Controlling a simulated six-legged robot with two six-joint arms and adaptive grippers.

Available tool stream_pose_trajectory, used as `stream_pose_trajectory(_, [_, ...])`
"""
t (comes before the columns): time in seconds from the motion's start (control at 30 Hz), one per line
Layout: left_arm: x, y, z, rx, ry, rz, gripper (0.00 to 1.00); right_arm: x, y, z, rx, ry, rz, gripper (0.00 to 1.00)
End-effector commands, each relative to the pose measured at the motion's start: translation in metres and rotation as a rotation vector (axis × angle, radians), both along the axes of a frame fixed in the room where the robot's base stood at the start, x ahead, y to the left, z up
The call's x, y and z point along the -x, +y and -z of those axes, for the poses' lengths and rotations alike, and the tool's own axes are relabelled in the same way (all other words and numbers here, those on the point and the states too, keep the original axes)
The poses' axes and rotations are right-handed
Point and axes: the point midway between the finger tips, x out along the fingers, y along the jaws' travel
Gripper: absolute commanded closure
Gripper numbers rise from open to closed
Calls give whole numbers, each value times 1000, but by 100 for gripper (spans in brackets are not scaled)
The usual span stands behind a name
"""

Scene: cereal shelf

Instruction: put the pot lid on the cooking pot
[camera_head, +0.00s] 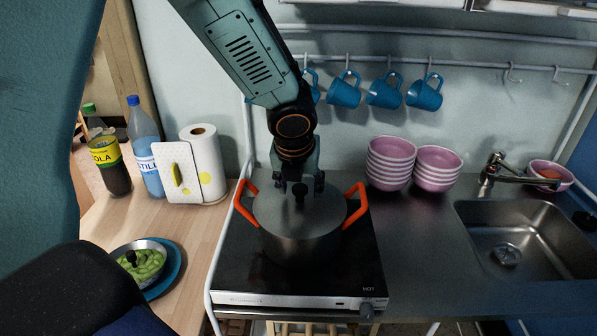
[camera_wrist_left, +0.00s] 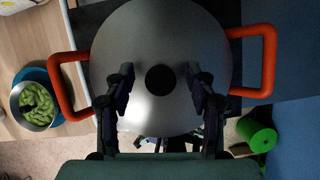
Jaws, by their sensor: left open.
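The cooking pot (camera_head: 300,244) is dark grey with orange handles and stands on the black hob. The pot lid (camera_head: 275,205) is a grey disc with a black knob (camera_head: 299,190), and it lies on top of the pot. In the left wrist view, the lid (camera_wrist_left: 160,40) covers the pot's opening between the two orange handles. My left gripper (camera_head: 300,186) points down over the lid. Its fingers are open on either side of the knob and apart from it, as the left wrist view (camera_wrist_left: 160,82) shows. My right gripper is not in view.
The hob (camera_head: 240,270) has a "HOT" mark. Pink bowl stacks (camera_head: 391,164) stand right of the pot, before the sink (camera_head: 525,235). Blue mugs (camera_head: 384,92) hang behind. Left on the wooden counter are bottles (camera_head: 143,145), a paper roll (camera_head: 205,165) and a green-filled bowl (camera_head: 142,263).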

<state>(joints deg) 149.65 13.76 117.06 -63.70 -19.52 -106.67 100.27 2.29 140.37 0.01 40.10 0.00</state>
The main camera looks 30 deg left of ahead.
Motion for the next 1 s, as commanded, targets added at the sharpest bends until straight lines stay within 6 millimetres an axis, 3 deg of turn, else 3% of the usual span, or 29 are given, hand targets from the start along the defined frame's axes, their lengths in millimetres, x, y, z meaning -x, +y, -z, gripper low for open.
stream_pose_trajectory(0.5, [32,-15,-87,-1,-4,-1,44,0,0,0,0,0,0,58])
stream_pose_trajectory(0.7, [38,-18,-102,0,-1,0,44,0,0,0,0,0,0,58])
stream_pose_trajectory(1.0, [39,-18,-103,0,0,1,44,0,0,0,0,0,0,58])
